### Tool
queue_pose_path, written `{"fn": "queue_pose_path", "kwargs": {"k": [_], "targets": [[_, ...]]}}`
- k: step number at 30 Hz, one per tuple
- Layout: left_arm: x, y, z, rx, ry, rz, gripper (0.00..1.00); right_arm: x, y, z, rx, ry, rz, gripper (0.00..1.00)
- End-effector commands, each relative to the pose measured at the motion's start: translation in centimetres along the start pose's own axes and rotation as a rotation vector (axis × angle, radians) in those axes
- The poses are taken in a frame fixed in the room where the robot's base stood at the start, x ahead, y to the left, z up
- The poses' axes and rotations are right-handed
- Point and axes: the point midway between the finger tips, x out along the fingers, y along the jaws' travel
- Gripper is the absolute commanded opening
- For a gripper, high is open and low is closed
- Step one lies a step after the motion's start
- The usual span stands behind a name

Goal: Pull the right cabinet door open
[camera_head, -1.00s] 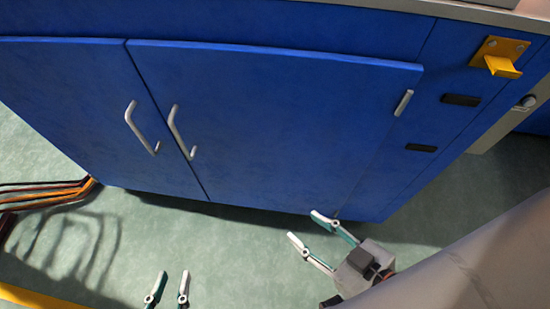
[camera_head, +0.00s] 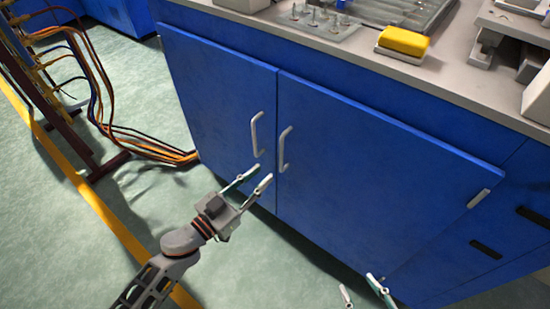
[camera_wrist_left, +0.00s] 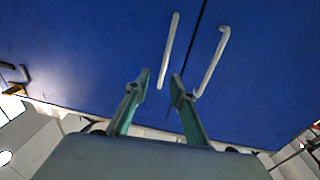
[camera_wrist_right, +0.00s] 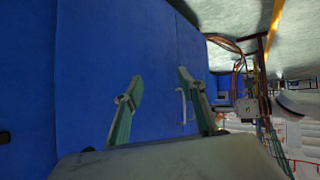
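The right cabinet door (camera_head: 370,170) is a blue panel, shut beside the left door (camera_head: 215,95). Its silver bar handle (camera_head: 285,150) stands near the seam; it also shows in the left wrist view (camera_wrist_left: 168,50) and right wrist view (camera_wrist_right: 182,106). My left gripper (camera_head: 256,181) is open and empty, just below the two handles. In the left wrist view the right door's handle ends between the fingertips (camera_wrist_left: 157,84), but I see no grip on it. My right gripper (camera_head: 362,285) is open and empty, low near the right door's bottom edge.
The left door's handle (camera_head: 257,134) is close beside the right one. The grey worktop (camera_head: 455,88) carries a yellow-topped block (camera_head: 403,41) and fixtures. Cables (camera_head: 150,145) run on the floor at left. The green floor (camera_head: 75,240) before the cabinet is mostly clear.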

Motion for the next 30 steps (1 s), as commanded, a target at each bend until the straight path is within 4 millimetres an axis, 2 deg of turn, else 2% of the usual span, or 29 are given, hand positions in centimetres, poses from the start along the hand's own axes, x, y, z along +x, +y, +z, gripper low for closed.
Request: {"fn": "queue_pose_path", "kwargs": {"k": [1,6,11,17,24,30], "targets": [[1.4,-0.8,-0.5,0.009,-0.003,0.037,0.24,-0.1,0.4,0.0,-0.009,-0.004,0.006,0.4],[3.3,-1.6,0.3,-0.004,-0.044,0.117,0.24,-0.2,0.7,1.0,-0.023,-0.029,0.011,0.4],[4.2,-1.7,0.8,-0.013,-0.058,0.133,0.24,-0.2,0.6,1.6,-0.023,-0.039,0.009,0.4],[6.9,-1.2,1.3,-0.016,-0.058,0.132,0.24,-0.2,0.3,2.5,-0.018,-0.053,0.002,0.4],[10.1,-0.8,1.4,-0.016,-0.058,0.13,0.24,0.1,0.0,1.0,-0.005,-0.018,-0.004,0.4],[11.2,-0.7,1.2,-0.012,-0.057,0.13,0.24,0.4,-0.3,-0.5,0.005,0.016,-0.01,0.4]]}}
